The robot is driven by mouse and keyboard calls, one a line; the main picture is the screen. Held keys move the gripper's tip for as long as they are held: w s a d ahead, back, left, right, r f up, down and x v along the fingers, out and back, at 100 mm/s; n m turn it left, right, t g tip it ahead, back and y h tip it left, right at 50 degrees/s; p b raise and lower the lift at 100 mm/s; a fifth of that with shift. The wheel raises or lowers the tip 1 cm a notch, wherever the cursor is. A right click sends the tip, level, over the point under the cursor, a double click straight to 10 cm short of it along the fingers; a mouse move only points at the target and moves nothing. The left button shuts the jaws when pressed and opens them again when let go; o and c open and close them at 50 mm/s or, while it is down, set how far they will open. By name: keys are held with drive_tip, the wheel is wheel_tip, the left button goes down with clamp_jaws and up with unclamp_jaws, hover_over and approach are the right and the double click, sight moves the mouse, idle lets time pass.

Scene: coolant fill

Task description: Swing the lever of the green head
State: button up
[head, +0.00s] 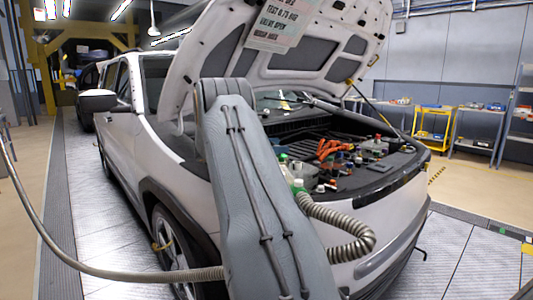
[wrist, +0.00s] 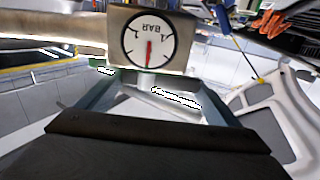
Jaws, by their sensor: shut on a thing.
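The green head shows in the head view as a small green and pale piece (head: 298,186) at the upper end of a ribbed hose, over the open engine bay. In the wrist view a metal box with a round BAR gauge (wrist: 150,44), needle on a red mark, sits at my fingertips, with a bit of green at its lower left. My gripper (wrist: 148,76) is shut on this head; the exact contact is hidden. In the head view my arm hides my gripper. I cannot make out the lever in either view.
The ribbed hose (head: 352,241) loops beside my arm and runs on to the left. The white car's (head: 180,180) raised hood (head: 330,60) hangs close above. Orange cables (head: 333,148) and several caps crowd the bay.

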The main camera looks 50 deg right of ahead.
drive_tip(key=shift+r, duration=0.15)
idle(0.4)
drive_tip(key=o, duration=1.4)
drive_tip(key=shift+s+d, duration=0.1)
drive_tip(key=b+v, duration=0.2)
drive_tip(key=v, duration=0.5)
drive_tip(key=shift+w+a, duration=0.2)
drive_tip(key=shift+w, duration=0.15)
